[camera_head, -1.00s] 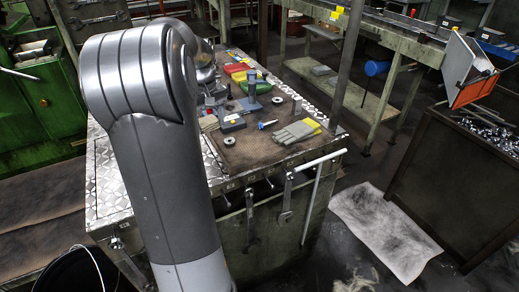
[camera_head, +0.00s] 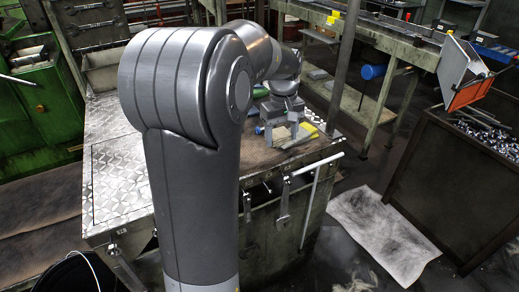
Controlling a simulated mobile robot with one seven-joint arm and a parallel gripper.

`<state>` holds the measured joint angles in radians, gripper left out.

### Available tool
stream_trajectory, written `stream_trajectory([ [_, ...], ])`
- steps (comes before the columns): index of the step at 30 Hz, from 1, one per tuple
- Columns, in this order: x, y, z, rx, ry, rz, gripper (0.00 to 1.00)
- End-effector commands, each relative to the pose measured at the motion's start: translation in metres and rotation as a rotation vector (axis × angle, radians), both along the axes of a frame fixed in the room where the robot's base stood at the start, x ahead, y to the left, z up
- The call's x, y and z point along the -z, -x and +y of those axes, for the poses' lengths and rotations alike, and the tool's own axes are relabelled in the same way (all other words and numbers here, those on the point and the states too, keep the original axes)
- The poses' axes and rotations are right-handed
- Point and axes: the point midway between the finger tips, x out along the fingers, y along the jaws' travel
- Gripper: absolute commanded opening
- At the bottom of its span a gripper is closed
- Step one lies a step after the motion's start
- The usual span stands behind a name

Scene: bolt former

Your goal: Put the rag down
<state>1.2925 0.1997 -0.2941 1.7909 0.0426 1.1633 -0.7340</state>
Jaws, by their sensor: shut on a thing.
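My gripper (camera_head: 282,132) is low over the front right part of the workbench top (camera_head: 215,185), pointing down, with its fingers close to the bench surface. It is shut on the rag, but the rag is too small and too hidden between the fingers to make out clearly. I cannot tell whether the rag touches the bench.
Grey gloves with a yellow part (camera_head: 308,130) lie right beside my gripper. A blue-handled tool (camera_head: 259,130) lies to its left. My arm hides much of the bench top. A white pipe handle (camera_head: 318,165) runs along the bench's front right edge. A dark bin of metal parts (camera_head: 455,185) stands right.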

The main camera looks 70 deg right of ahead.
Motion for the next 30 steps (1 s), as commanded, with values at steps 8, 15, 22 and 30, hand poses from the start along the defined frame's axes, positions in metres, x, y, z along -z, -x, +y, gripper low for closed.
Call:
stream_trajectory([
  [8,0.035,-0.056,-0.017,-0.003,-0.001,0.0,0.28],
  [15,0.047,-0.07,-0.021,0.0,-0.001,0.001,0.28],
  [22,0.078,-0.069,-0.021,0.001,-0.003,0.001,0.28],
  [30,0.083,-0.07,-0.022,0.0,0.001,0.0,0.28],
])
